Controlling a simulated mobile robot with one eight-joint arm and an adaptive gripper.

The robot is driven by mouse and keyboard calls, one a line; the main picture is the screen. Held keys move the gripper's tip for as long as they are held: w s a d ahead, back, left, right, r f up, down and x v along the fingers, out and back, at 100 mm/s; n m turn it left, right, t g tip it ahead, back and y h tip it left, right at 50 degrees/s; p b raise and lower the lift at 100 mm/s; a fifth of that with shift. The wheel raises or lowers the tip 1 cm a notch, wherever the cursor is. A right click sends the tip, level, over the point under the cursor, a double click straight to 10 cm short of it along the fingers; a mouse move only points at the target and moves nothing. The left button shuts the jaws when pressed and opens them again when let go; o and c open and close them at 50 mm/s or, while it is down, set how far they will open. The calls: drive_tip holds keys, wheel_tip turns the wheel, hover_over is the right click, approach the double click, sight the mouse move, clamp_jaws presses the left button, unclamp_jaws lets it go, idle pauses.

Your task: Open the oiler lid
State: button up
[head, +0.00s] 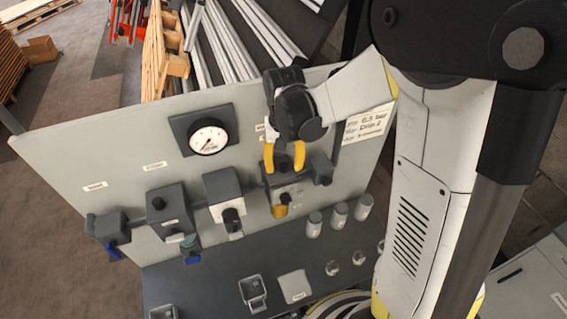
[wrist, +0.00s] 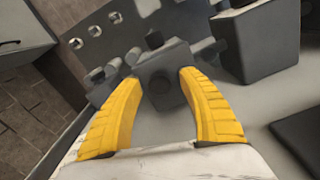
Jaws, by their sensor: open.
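My gripper (head: 283,168) is open, its two yellow fingers pointing down in front of the grey panel. Just below and behind the fingertips is a grey block with an amber bowl (head: 280,210), which looks like the oiler; its label is not legible. My gripper hides its upper part, so I cannot tell how its lid sits. In the wrist view, a grey block with a dark knob (wrist: 157,64) shows between and beyond the spread fingers of my gripper (wrist: 160,82). Nothing is held, and I cannot tell whether a finger touches the block.
Other grey units (head: 223,190) stand in a row to the left on the panel (head: 120,150), below a round gauge (head: 208,138). Small canisters (head: 339,213) stand to the right. A dark shelf (head: 200,270) below holds small trays.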

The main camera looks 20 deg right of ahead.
drive_tip(key=shift+c, duration=0.2)
clamp_jaws()
drive_tip(key=d+b, duration=0.2)
drive_tip(key=d, duration=0.6)
drive_tip(key=shift+d, duration=0.3)
drive_tip(key=shift+o, duration=0.2)
unclamp_jaws()
drive_tip(key=shift+r, duration=0.1)
wheel_tip(320, 180, up, 12)
